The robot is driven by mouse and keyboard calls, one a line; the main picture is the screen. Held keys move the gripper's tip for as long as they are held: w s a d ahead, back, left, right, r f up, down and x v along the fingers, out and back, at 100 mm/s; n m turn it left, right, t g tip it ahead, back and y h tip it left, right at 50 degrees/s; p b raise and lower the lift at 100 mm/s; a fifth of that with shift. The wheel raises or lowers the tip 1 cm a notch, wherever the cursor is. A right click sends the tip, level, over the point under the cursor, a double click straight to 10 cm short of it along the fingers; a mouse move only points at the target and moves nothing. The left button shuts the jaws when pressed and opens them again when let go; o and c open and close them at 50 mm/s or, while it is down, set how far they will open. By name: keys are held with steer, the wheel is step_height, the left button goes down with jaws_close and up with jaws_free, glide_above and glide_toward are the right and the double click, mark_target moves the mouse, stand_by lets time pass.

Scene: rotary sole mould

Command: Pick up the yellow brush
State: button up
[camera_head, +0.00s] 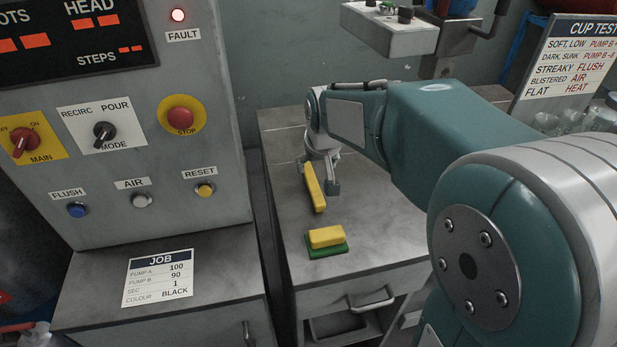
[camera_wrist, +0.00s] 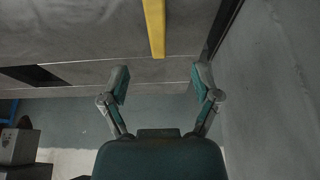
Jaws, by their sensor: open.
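A long yellow bar, which looks like the yellow brush (camera_head: 315,188), is by my gripper (camera_head: 322,172) over the grey cabinet top in the head view. Any bristles are not visible. In the wrist view the yellow brush (camera_wrist: 154,25) comes in from the top edge, and its near end stops just beyond the fingertips, roughly in line with the gap. My gripper (camera_wrist: 160,80) is open there, with nothing between its two fingers. In the head view I cannot tell whether a finger touches the brush.
A yellow block on a green pad (camera_head: 326,240) lies nearer the cabinet's (camera_head: 390,250) front edge. A control panel (camera_head: 130,130) with knobs and buttons stands to the left, above a job card (camera_head: 158,278). A wall (camera_wrist: 275,90) is close on the right in the wrist view.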

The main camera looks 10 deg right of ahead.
mark_target(312, 180)
steer(key=shift+w+f, duration=0.55)
steer(key=shift+w, duration=0.2)
steer(key=x, duration=0.5)
steer(key=shift+w+f, duration=0.1)
steer(key=shift+f, duration=0.05)
steer(key=x, duration=0.5)
steer(key=shift+w+d, duration=0.25)
steer(key=shift+w, duration=0.15)
steer(key=shift+f, duration=0.3)
jaws_close()
